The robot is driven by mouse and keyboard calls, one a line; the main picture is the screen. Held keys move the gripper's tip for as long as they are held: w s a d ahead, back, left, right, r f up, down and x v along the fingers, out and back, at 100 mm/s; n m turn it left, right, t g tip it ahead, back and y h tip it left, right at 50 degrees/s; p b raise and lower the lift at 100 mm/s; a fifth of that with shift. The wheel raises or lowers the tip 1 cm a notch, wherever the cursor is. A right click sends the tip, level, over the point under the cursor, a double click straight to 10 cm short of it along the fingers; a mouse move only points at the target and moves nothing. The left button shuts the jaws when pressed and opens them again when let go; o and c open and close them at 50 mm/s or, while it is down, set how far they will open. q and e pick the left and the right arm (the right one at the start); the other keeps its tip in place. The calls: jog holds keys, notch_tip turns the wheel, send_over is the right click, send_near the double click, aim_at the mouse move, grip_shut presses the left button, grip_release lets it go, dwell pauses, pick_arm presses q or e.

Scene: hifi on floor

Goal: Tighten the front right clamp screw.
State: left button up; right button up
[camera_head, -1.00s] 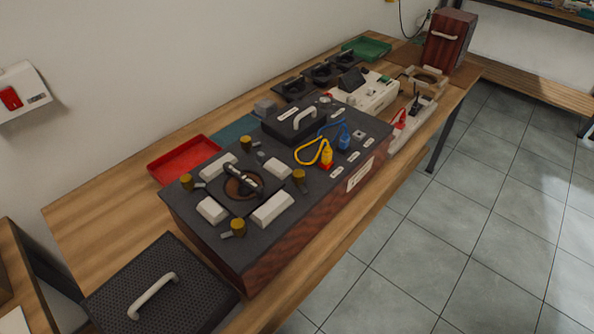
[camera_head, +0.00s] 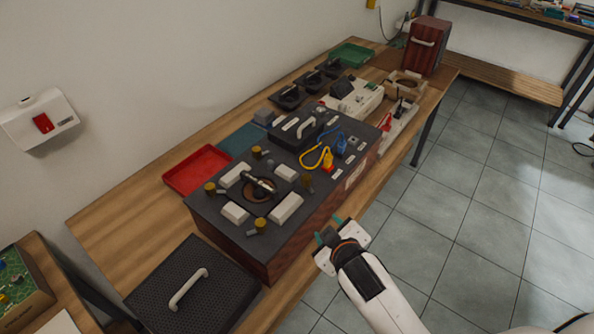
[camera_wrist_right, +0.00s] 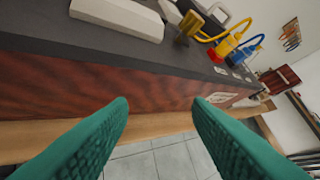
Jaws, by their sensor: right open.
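A dark-topped wooden box (camera_head: 228,234) on the bench carries a round opening with several brass clamp screws around it. The front-edge screw nearer the cables (camera_head: 306,182) looks like the front right one; it also shows at the top of the right wrist view (camera_wrist_right: 188,27). Another front-edge screw (camera_head: 260,224) stands to its left. My right gripper (camera_head: 330,229) is open, its teal fingers apart and empty, just off the box's front side and below its top. It touches no screw. My left gripper is not in view.
White pads (camera_head: 286,208) lie between the screws. Yellow and blue cables (camera_head: 318,156) rise from the box top on the right. A black perforated panel with a handle (camera_head: 190,288) lies at the near left, and a red tray (camera_head: 197,168) behind. Floor in front is clear.

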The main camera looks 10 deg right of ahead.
jog(key=w+a+r+n+t+y, duration=0.35)
jog(key=w+a+r+n, duration=0.2)
jog(key=r, duration=0.25)
jog(key=w+a+r+n+t+y, duration=0.35)
jog(key=r+n, duration=0.25)
jog(key=r, duration=0.3)
jog(key=s+a+r+n+g+y, duration=0.1)
jog(key=a+r+n+g+y, duration=0.2)
jog(key=a+n+g+y, duration=0.7)
jog(key=s+a+r+n+g+y, duration=0.1)
jog(key=a+r+n+g+y, duration=0.35)
jog(key=n, duration=1.15)
jog(key=n+g+h, duration=0.4)
jog(key=n+h, duration=1)
jog(key=h, duration=0.8)
send_over(307, 177)
notch_tip(307, 177, down, 9)
jog(key=shift+y, duration=0.35)
notch_tip(307, 177, down, 11)
jog(key=p, duration=0.3)
jog(key=shift+w+f+p, duration=0.1)
jog(key=shift+f+p, duration=0.05)
jog(key=shift+p, duration=0.2)
jog(key=shift+c, duration=0.6)
